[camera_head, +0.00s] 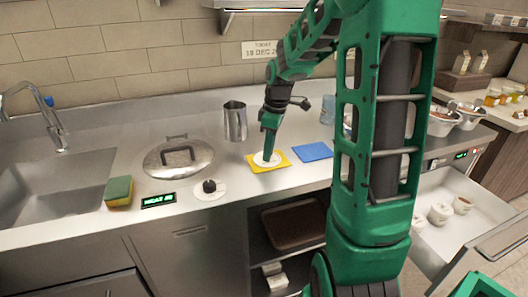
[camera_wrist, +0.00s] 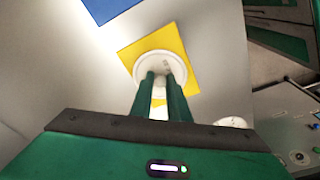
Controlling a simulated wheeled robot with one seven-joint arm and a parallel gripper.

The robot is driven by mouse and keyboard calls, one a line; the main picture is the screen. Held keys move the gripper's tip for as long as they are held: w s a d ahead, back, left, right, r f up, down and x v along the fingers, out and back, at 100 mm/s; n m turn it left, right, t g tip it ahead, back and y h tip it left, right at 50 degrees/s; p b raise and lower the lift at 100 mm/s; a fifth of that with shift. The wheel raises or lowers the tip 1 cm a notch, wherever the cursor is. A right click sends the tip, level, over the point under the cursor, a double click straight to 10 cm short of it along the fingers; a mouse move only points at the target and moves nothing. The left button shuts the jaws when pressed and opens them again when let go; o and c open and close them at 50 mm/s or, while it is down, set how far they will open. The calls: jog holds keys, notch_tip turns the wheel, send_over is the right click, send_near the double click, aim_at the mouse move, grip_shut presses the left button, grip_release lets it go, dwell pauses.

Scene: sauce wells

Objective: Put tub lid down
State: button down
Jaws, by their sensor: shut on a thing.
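A round white tub lid (camera_head: 262,163) is at the yellow mat (camera_head: 283,163) on the steel counter. My gripper (camera_head: 267,153) points down over the mat with its fingers shut on the lid. In the wrist view the lid (camera_wrist: 140,68) lies at the fingertips (camera_wrist: 160,78), with the yellow mat (camera_wrist: 183,40) showing around it. The lid looks flat; I cannot tell whether it touches the mat or hovers just above. The fingers hide part of the lid.
A blue mat (camera_head: 313,151) lies to the right. A metal cup (camera_head: 235,122) stands behind. A white disc with a dark knob (camera_head: 209,187), a pot lid (camera_head: 178,158) and a sponge (camera_head: 118,192) lie left. An open drawer (camera_head: 425,236) with white tubs is at right.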

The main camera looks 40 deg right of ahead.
aim_at(273, 160)
jog(key=shift+f, duration=0.1)
jog(key=c, duration=1.7)
grip_release()
notch_tip(273, 160, up, 12)
jog(key=s, duration=0.1)
jog(key=s+a+f+m, duration=0.1)
jog(key=s+f+m, duration=0.2)
jog(key=s, duration=0.6)
jog(key=s+a+f+m, duration=0.1)
jog(key=s+f+m, duration=0.2)
jog(key=s+m, duration=0.3)
jog(key=s+a+f+m+g, duration=0.1)
jog(key=s+m, duration=0.4)
jog(key=s, duration=0.7)
jog(key=shift+s+a+f+h, duration=0.1)
jog(key=shift+a+f+h, duration=0.1)
jog(key=shift+f, duration=0.25)
jog(key=shift+s+a+f+h, duration=0.1)
jog(key=shift+a+f, duration=0.1)
jog(key=shift+f, duration=0.25)
